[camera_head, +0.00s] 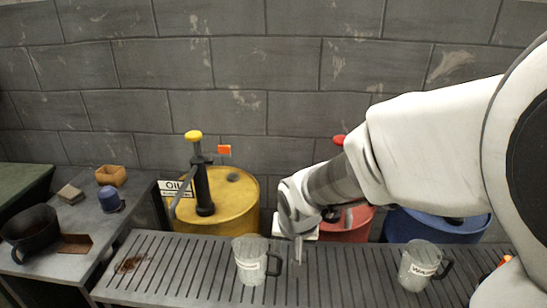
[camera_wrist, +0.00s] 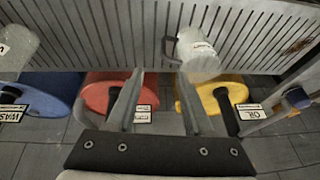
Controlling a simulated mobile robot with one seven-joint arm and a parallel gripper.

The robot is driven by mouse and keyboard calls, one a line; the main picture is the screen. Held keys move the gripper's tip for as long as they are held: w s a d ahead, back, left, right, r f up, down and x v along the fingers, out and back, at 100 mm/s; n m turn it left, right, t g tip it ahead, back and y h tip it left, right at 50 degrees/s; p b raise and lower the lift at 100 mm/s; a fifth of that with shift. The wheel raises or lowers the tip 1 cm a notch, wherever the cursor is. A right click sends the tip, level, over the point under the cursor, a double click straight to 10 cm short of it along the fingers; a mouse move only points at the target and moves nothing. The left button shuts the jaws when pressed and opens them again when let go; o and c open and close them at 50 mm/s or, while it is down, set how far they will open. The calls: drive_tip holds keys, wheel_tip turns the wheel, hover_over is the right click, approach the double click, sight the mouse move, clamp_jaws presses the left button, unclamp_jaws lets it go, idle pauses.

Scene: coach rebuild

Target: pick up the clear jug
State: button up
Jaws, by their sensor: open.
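Two see-through greyish jugs with labels and dark handles stand upright on the slatted grate. The left jug (camera_head: 250,262) has its handle to the right; it also shows in the wrist view (camera_wrist: 199,56). The right jug (camera_head: 416,265), its label partly readable as "WA", shows at the left edge of the wrist view (camera_wrist: 16,45). I cannot tell which one the task means. My gripper (camera_head: 302,246) is above the grate, just right of the left jug's handle and apart from it. In the wrist view its fingers (camera_wrist: 158,98) are spread with nothing between them.
Behind the grate (camera_head: 190,267) stand a yellow oil drum (camera_head: 233,205) with a pump, a red drum (camera_head: 345,227) and a blue drum (camera_head: 440,226). A side bench at left holds a black container (camera_head: 32,235) and small items. The grate between the jugs is clear.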

sight(281, 263)
drive_tip(key=b+x, duration=0.1)
drive_tip(key=x, duration=0.5)
drive_tip(key=b+x, duration=0.1)
drive_tip(key=x, duration=0.5)
drive_tip(key=a+b+x, duration=0.1)
drive_tip(key=b+x, duration=0.1)
drive_tip(key=x, duration=0.3)
drive_tip(key=shift+w+f, duration=0.3)
clamp_jaws()
idle(0.9)
